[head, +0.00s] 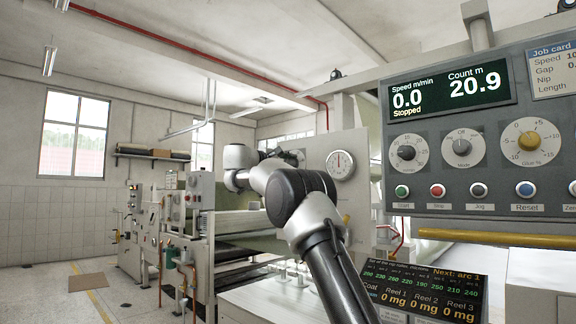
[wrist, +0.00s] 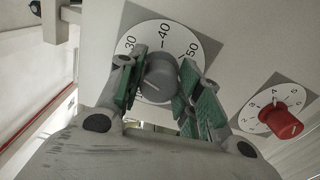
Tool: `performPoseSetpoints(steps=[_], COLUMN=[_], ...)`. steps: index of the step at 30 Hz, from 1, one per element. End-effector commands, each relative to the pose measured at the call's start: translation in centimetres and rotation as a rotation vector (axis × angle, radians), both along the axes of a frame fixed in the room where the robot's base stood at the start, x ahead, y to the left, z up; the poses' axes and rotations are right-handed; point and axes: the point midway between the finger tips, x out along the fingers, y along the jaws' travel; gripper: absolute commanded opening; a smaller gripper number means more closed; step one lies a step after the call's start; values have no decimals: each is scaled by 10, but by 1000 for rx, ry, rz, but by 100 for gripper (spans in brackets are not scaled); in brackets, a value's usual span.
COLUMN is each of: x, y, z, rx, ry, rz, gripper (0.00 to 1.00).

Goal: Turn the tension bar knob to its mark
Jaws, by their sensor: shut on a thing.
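In the wrist view a grey knob (wrist: 159,80) sits on a round white dial (wrist: 146,36) marked 30, 40 and 50. My gripper (wrist: 160,85) has its green-padded fingers on either side of the knob and is shut on it. The knob carries a light pointer line. The lower part of the dial is hidden by the knob and my gripper. In the head view my arm reaches toward the machine, and the gripper and the knob are hidden behind the arm.
A red knob (wrist: 280,121) on a smaller dial sits to the right in the wrist view. In the head view a control panel (head: 470,170) with a display reading 0.0, Stopped, stands at right, above a lower screen (head: 425,290). A round gauge (head: 341,165) is beyond my arm.

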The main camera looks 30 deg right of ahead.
Motion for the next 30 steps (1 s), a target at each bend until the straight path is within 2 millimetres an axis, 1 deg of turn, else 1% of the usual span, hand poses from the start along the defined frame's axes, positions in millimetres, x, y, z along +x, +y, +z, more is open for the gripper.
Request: performPoseSetpoints(steps=[9, 18, 24, 30], x=[1, 2, 2, 2], y=[1, 1, 1, 1], z=[0, 1, 1, 1], rx=[-101, -183, -219, -240], ry=[278, 505, 605, 661], rz=[2, 2, 2, 2], gripper=[11, 11, 11, 11])
